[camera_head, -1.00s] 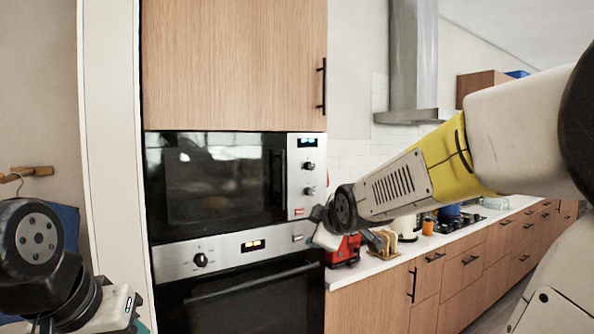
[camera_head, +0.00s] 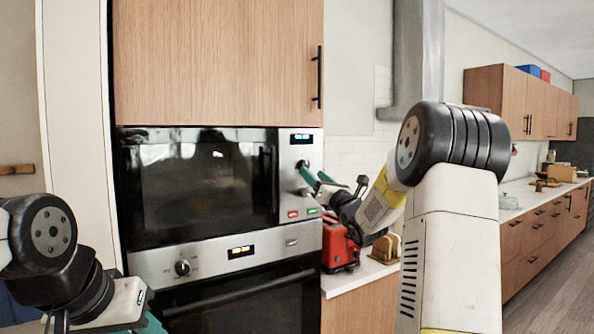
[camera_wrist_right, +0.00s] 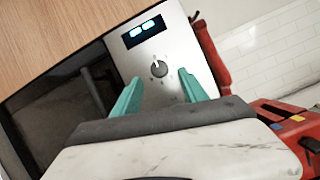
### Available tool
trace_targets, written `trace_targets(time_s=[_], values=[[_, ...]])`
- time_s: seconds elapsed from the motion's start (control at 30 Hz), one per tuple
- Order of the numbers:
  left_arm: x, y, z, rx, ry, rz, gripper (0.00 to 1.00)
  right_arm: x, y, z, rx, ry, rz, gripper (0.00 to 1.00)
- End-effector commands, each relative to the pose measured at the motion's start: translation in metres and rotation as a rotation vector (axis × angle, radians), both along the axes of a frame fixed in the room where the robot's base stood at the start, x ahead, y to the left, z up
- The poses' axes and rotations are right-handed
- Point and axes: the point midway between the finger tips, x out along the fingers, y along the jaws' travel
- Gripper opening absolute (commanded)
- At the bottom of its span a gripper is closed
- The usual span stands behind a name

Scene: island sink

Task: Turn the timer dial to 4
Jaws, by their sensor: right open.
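The microwave (camera_head: 195,185) is built into the tall cabinet, with a silver control panel on its right side. In the right wrist view a round dial (camera_wrist_right: 159,69) sits below the lit display (camera_wrist_right: 144,32); its number marks are too small to read. My right gripper (camera_head: 310,174) is open in front of the panel. Its two teal fingers (camera_wrist_right: 161,77) stand on either side of the dial in the wrist view, with gaps on both sides. In the head view the fingers partly hide the dials. My left gripper is mostly cut off at lower left, with only a teal edge (camera_head: 153,325) showing.
An oven panel with a knob (camera_head: 182,267) and display (camera_head: 241,252) lies below the microwave. A red toaster (camera_head: 339,247) stands on the counter under my right gripper. The microwave's door handle (camera_head: 271,180) is left of the panel.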

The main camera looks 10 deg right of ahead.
Motion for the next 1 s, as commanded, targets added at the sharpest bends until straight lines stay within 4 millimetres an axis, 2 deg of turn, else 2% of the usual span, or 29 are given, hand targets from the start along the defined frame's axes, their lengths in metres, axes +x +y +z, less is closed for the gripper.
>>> trace_targets(time_s=[0.1,0.3,0.6,0.63,0.87,0.9,1.0], values=[[0.0,0.0,0.0,0.0,0.0,0.0,0.36,0.017,0.006,0.007,0.001,-0.001,0.001,0.51],[0.0,0.0,0.0,0.0,0.0,0.0,0.36,0.035,0.011,0.015,0.002,0.001,0.001,0.51],[0.0,0.0,0.0,0.0,0.0,0.0,0.36,0.038,0.012,0.016,0.003,0.002,0.0,0.51],[0.0,0.0,0.0,0.0,0.0,0.0,0.36,0.038,0.012,0.016,0.003,0.002,0.0,0.49],[0.0,0.0,0.0,0.0,0.0,0.0,0.36,0.038,0.012,0.016,0.003,0.002,0.0,0.04],[0.0,0.0,0.0,0.0,0.0,0.0,0.36,0.038,0.012,0.016,0.003,0.002,0.0,0.0],[0.0,0.0,0.0,0.0,0.0,0.0,0.36,0.038,0.012,0.016,0.003,0.002,0.0,0.0]])
